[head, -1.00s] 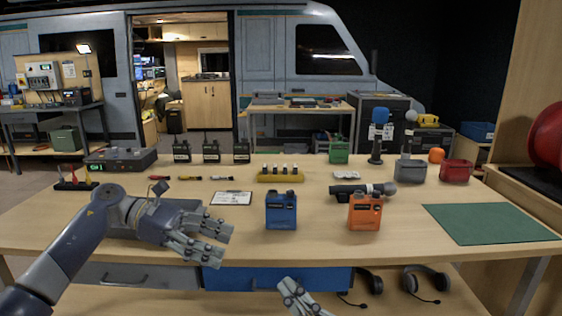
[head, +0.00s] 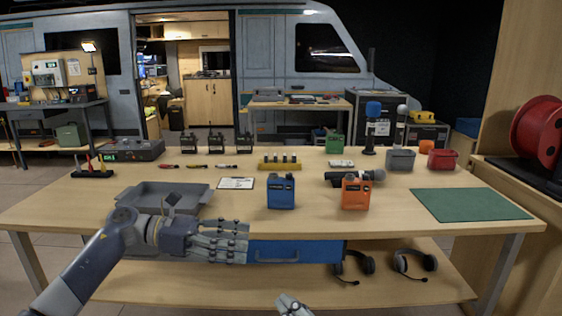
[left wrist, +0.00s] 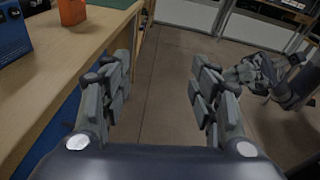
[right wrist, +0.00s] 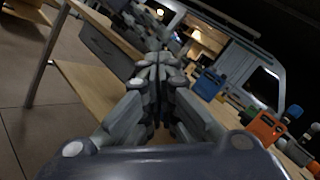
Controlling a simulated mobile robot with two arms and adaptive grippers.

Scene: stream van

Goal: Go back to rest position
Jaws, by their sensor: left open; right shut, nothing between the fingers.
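My left gripper (head: 222,243) is open and empty in front of the near edge of the wooden table, in the head view. In the left wrist view its fingers (left wrist: 160,90) stand apart with floor between them. My right gripper (head: 290,302) shows only at the bottom edge of the head view. In the right wrist view its fingers (right wrist: 158,75) are closed together with nothing between them. It is in front of the table, below the tabletop.
On the table (head: 410,222) stand a blue box (head: 281,192), an orange box (head: 355,194), a grey tray (head: 165,192) and a green mat (head: 468,204). Headsets (head: 414,262) lie on the lower shelf. A blue drawer (head: 295,251) is under the tabletop.

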